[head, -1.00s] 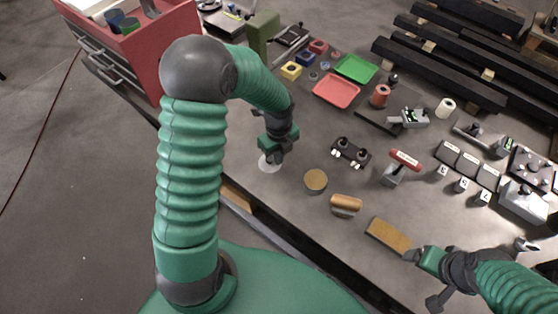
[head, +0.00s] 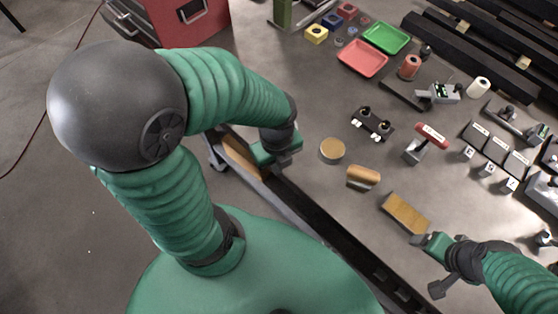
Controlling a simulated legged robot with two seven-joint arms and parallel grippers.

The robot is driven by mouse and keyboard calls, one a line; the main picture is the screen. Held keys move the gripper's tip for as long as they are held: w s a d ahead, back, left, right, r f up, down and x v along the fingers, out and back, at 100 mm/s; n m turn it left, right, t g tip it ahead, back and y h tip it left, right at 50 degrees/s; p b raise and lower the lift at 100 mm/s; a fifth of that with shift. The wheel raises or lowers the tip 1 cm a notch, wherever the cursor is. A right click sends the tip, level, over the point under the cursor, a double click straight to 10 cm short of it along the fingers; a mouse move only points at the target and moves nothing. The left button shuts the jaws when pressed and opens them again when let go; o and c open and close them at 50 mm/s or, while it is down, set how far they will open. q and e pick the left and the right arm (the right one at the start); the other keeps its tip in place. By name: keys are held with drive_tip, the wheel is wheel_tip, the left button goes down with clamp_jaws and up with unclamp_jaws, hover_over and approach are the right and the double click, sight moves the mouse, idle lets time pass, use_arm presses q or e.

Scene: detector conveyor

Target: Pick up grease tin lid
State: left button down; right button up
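The pale disc seen earlier under my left gripper, likely the grease tin lid, does not show now. The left wrist covers that part of the table, so I cannot tell whether the disc is held. My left gripper (head: 270,160) is at the near table edge, pointing down, its fingertips mostly hidden. A round tin with a tan top (head: 332,150) stands to its right, apart from it. My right gripper (head: 418,240) is low at the near edge, close to a tan-topped block (head: 405,212); its finger gap is too small to read.
A wooden-handled tool (head: 363,176) and a red-handled stamp (head: 430,137) stand right of the tin. Red (head: 363,58) and green (head: 386,38) trays lie farther back. A red drawer cabinet (head: 190,20) is at upper left. Bare table lies between the tin and the trays.

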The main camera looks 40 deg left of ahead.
use_arm(q)
drive_tip(key=c, duration=2.2)
unclamp_jaws()
drive_tip(key=shift+c, duration=2.2)
unclamp_jaws()
